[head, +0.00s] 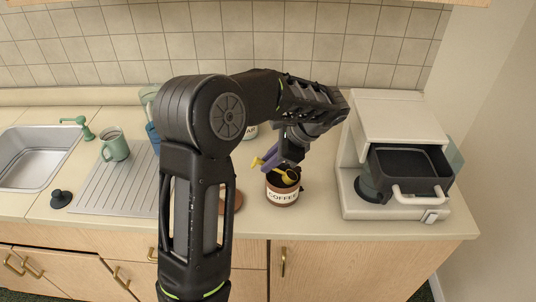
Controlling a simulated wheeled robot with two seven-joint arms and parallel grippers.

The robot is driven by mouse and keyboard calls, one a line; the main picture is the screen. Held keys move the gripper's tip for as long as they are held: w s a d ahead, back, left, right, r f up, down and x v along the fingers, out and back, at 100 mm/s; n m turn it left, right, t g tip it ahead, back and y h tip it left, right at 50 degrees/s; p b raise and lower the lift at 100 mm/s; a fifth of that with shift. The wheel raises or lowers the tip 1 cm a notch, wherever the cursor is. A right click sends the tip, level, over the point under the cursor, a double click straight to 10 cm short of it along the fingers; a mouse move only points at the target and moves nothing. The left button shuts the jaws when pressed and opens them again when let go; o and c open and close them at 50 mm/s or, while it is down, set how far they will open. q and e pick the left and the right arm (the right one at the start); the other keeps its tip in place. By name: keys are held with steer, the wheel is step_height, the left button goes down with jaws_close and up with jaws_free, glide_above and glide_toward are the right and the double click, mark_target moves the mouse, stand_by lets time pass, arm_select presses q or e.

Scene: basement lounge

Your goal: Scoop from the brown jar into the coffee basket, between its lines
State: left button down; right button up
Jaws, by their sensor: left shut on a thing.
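The brown jar (282,197) with a white COFFEE label stands open on the counter, with dark coffee inside. My left gripper (285,160) is above it, pointing down, shut on a yellow scoop (290,177). The scoop's bowl is at the jar's mouth; how deep it sits and what it holds are too small to tell. A purple piece shows beside the gripper. My right gripper is not in view.
A black knobbed stopper (61,198) lies in front. A labelled container (251,131) and a brown round item (237,201) are partly hidden by my arm. Counter between jar and machine is clear.

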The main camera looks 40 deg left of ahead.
mark_target(258, 159)
arm_select(q)
step_height(258, 159, down, 2)
steer(key=shift+f+b, duration=0.1)
steer(key=shift+b, duration=0.6)
steer(key=shift+f+b, duration=0.35)
steer(key=shift+f, duration=0.05)
steer(key=shift+a+r+p, duration=0.15)
steer(key=shift+r+p, duration=0.4)
steer(key=shift+r, duration=0.25)
steer(key=shift+s+a+r+t+h+p, duration=0.1)
steer(key=shift+s+r+t+h+p, duration=0.1)
steer(key=shift+r, duration=0.2)
steer(key=shift+s+r+t+h+p, duration=0.1)
steer(key=shift+r+h, duration=0.1)
steer(key=shift+r, duration=0.2)
steer(key=shift+s+a+r+t+h, duration=0.7)
steer(key=shift+a+r+t+h, duration=0.15)
steer(key=shift+r, duration=0.2)
steer(key=shift+s+a+r+n+t+h+p, duration=0.15)
steer(key=shift+a+r+t+h+p, duration=0.1)
steer(key=shift+r+h+p, duration=0.2)
steer(key=shift+s+a+r+n+t+h+p, duration=0.1)
steer(key=shift+s+r+n+t+h+p, duration=0.1)
steer(key=shift+r+p, duration=0.25)
steer(key=shift+s+a+r+h, duration=0.2)
steer(key=shift+a+r+h, duration=0.1)
steer(key=shift+r, duration=0.25)
